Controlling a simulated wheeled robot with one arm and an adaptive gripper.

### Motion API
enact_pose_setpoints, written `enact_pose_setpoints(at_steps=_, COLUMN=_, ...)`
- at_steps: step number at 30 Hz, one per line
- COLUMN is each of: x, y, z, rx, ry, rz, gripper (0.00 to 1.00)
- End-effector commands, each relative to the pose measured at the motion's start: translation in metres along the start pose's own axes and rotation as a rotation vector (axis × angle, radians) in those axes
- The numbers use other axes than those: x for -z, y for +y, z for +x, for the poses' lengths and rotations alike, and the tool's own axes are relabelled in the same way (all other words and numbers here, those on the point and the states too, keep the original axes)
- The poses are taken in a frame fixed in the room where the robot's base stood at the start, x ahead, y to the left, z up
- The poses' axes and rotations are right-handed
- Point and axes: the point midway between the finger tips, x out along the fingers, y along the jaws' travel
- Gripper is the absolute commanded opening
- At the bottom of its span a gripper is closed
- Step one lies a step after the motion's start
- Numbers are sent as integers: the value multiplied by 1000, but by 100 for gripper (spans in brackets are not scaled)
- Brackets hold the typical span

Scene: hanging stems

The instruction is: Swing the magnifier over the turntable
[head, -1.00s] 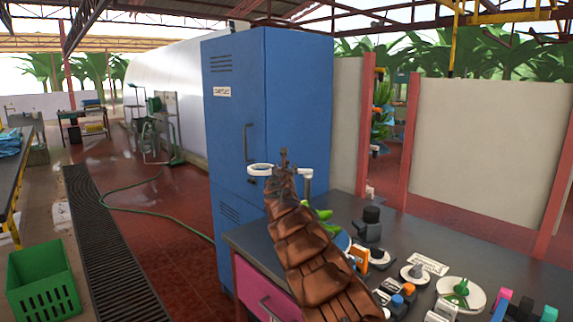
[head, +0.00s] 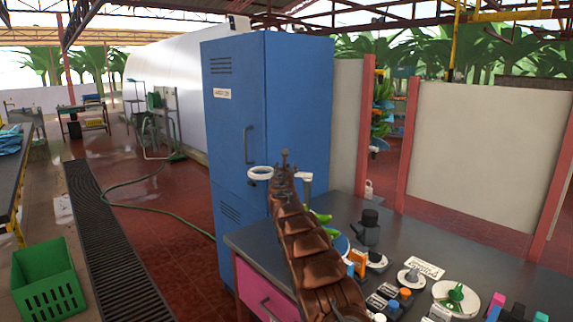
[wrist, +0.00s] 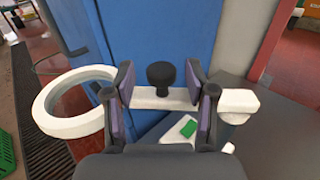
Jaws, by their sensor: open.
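The magnifier is a white ring (head: 260,173) on a white arm at the far left end of the bench, beside the blue cabinet. In the wrist view its ring (wrist: 48,108) is at the left, and its arm (wrist: 148,98) runs right to a white block, with a black knob (wrist: 160,74) standing on it. My gripper (wrist: 160,88) is open, its two purple-padded fingers on either side of the knob; contact is not clear. In the head view my gripper (head: 285,158) is small beside the ring. A white round plate with a green piece (head: 455,297), likely the turntable, is at the right on the bench.
The dark bench (head: 340,215) holds a black device (head: 367,230), a small white disc (head: 411,278), a sign (head: 425,267) and coloured blocks. The tall blue cabinet (head: 290,110) stands close behind the magnifier. A green crate (head: 47,280) is on the floor at left.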

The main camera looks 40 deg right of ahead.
Motion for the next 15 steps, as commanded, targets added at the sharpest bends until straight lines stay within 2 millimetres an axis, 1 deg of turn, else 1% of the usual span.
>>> enact_pose_setpoints(at_steps=6, x=-1, y=0, z=9, rx=1, ry=0, rz=-3, gripper=56)
enact_pose_setpoints(at_steps=15, x=1, y=-1, z=12, rx=4, ry=-1, rz=-6, gripper=56)
